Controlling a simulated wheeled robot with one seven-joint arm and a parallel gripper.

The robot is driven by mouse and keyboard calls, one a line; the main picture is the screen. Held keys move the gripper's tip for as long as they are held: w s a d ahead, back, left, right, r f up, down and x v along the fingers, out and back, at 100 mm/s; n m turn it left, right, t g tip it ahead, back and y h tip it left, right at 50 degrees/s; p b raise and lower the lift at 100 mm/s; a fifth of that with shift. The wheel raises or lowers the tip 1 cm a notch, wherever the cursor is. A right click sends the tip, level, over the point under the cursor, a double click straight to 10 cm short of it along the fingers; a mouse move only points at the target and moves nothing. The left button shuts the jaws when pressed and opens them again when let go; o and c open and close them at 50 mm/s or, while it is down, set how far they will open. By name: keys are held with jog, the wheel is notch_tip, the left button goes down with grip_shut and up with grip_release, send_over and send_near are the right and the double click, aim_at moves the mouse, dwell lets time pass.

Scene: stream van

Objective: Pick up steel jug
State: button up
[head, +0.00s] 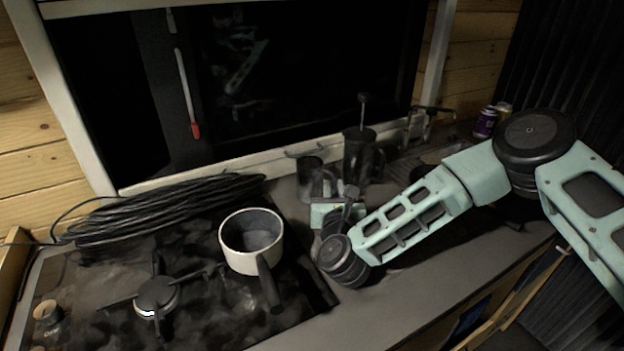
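A shiny grey metal vessel, which looks like the steel jug (325,184), stands on the counter behind the hob's right side in the head view. My gripper (335,203) is right in front of it, at the end of my mint-green arm. The wrist and gripper body cover the jug's lower part. The fingers are small and dark against the metal. I cannot tell whether they are open or shut, or whether they touch the jug.
A dark French press (358,158) stands close behind on the right, and a dark mug (309,169) on the left. A white saucepan (251,240) sits on the hob (100,290). A coiled black cable (165,207) lies behind it. Cans (485,122) stand far right. The front counter is clear.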

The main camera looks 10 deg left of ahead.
jog(key=shift+w+a+r+p, duration=0.15)
jog(key=shift+w+p, duration=0.5)
jog(key=shift+w, duration=1.35)
grip_shut()
jog(key=shift+r, duration=0.2)
